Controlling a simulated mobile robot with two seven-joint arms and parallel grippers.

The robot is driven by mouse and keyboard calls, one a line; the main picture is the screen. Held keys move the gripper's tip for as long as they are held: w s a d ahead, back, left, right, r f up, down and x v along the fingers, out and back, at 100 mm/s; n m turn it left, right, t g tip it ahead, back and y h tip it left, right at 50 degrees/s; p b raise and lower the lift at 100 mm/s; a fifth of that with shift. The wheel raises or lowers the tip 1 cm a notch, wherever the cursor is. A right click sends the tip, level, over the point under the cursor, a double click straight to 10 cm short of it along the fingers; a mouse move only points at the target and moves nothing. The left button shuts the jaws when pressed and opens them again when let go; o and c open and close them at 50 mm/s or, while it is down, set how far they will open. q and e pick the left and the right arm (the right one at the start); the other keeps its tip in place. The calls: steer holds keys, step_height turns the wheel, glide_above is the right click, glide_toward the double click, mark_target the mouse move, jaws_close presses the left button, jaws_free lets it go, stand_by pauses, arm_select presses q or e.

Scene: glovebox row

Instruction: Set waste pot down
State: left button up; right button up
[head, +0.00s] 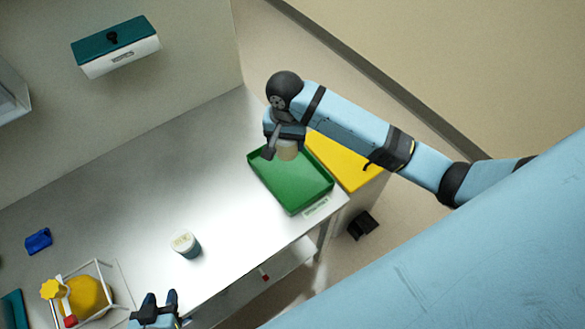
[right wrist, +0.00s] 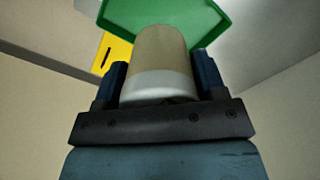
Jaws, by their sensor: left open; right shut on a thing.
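The waste pot (head: 287,150) is a small beige pot with a pale band. My right gripper (head: 281,142) is shut on it, over the green tray (head: 300,206) at the right end of the bench. In the right wrist view the pot (right wrist: 158,62) sits between the fingers of the right gripper (right wrist: 160,80), with the green tray (right wrist: 165,10) beyond it. I cannot tell whether the pot touches the tray floor. My left gripper (head: 158,298) is open and empty at the bench's front edge, below a white pot (head: 186,245) standing on the bench.
A yellow bin top (head: 345,165) adjoins the tray on the right. A wire frame with a yellow round thing (head: 85,295) stands at lower left, and a blue item (head: 38,241) lies behind it. A teal-lidded box (head: 118,50) is on the wall. The bench middle is clear.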

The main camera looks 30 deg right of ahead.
step_height(320, 180, down, 13)
steer(key=shift+r, duration=0.15)
steer(key=shift+f, duration=2.4)
steer(key=shift+f, duration=0.1)
steer(key=o, duration=1)
